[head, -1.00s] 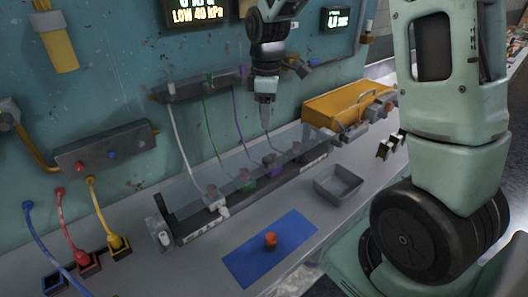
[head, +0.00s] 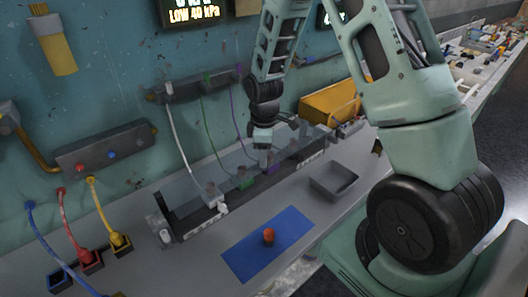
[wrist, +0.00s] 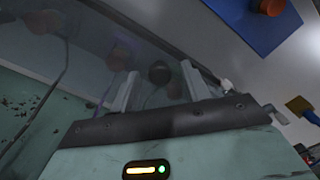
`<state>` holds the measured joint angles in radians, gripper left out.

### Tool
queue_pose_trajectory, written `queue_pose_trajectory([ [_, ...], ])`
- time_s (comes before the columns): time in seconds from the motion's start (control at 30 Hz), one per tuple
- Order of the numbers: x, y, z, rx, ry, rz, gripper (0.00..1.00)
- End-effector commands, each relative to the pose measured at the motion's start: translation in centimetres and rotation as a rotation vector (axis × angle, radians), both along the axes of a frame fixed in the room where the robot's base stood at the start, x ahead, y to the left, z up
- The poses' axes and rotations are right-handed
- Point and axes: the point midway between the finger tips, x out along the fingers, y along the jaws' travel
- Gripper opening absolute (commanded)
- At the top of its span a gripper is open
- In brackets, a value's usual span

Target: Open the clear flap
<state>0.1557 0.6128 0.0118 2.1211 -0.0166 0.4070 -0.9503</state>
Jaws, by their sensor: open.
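The clear flap (head: 188,186) is a see-through sheet lying over the long dark trough on the bench. It looks closed, and coloured plugs show through it. In the wrist view the flap (wrist: 85,40) fills much of the upper left as a hazy pane. My gripper (head: 264,158) is low at the right part of the flap. In the wrist view my gripper (wrist: 158,85) has its two pale fingers spread apart with nothing held between them. A dark round plug (wrist: 160,72) shows beyond the fingers. Whether the fingertips touch the flap cannot be told.
A blue mat (head: 240,258) with an orange-red knob (head: 268,236) lies in front of the trough. A grey tray (head: 333,181) stands to its right. Red, yellow and blue cables (head: 68,225) run down at the left. A yellow box (head: 330,103) stands behind.

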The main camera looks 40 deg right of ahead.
Motion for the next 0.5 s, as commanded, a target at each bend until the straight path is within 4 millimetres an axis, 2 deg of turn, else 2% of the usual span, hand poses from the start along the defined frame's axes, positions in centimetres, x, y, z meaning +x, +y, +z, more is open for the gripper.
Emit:
queue_pose_trajectory([
  [0.1,0.00,0.00,0.01,0.000,0.000,0.000,0.47],
  [0.27,-0.01,0.01,0.02,0.000,0.000,0.000,0.02],
  [0.5,0.06,0.02,0.23,0.000,0.010,0.000,0.00],
])
